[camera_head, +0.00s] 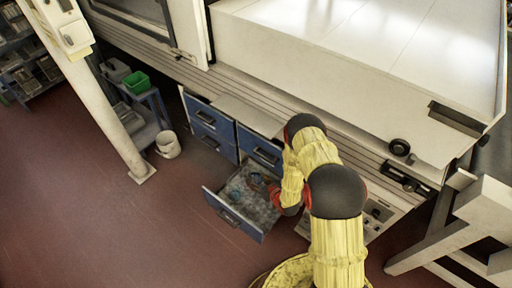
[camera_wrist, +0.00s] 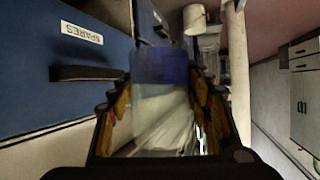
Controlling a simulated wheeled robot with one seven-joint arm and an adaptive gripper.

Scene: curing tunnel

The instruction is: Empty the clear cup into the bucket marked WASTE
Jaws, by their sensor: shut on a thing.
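My gripper (camera_wrist: 160,108) is shut on a see-through cup (camera_wrist: 162,100), which stands out between the two fingers in the wrist view. A blue band shows across the cup's far part; I cannot tell whether it is contents or the background. In the head view, my gripper is at the open drawer (camera_head: 229,213), mostly hidden behind my yellow-sleeved arm. A whitish bucket (camera_head: 168,144) stands on the floor at the left, apart from my gripper. It also shows at the top of the wrist view (camera_wrist: 195,18). No marking is readable on it.
The blue drawer cabinet (camera_head: 211,129) has its lower drawer pulled out, with loose items inside. A drawer front labelled SPARES (camera_wrist: 82,32) is close at left in the wrist view. A pale post (camera_head: 112,105) and a stand with a green bin (camera_head: 137,82) are near the bucket. Red floor is clear at left.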

